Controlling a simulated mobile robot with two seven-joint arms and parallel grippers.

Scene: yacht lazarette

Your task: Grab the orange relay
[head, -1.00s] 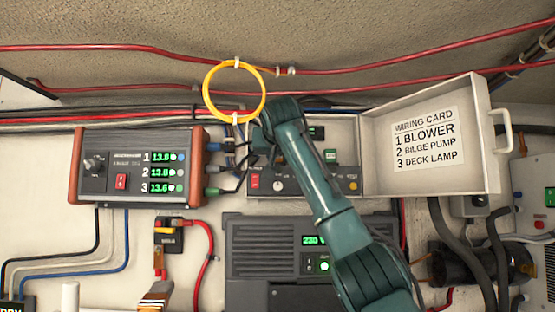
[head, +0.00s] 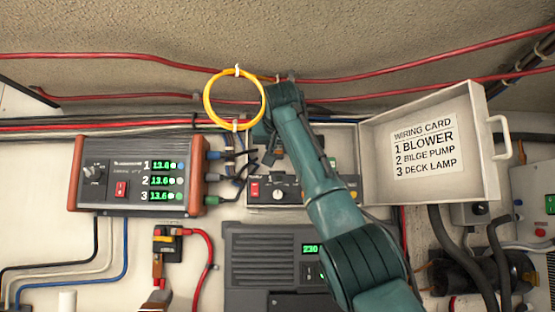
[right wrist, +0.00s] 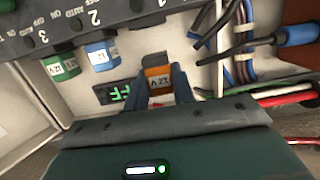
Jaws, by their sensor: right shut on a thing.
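The orange relay (right wrist: 158,78), a small block marked 12V, is between the two fingers of my right gripper (right wrist: 160,90) in the right wrist view. The fingers are shut on its sides. I cannot tell whether its far end still touches the panel. In the head view my right gripper (head: 270,152) is above the relay panel (head: 262,205), partly behind my own wrist, and the orange relay is hidden. A blue relay (right wrist: 100,55) and a green relay (right wrist: 60,68) sit in the panel to the left in the wrist view.
A yellow cable loop (head: 207,100) hangs close left of my right wrist. The open lid with the wiring card (head: 425,148) stands to the right. A three-channel display unit (head: 135,175) is at left, with cables and plugs near the gripper.

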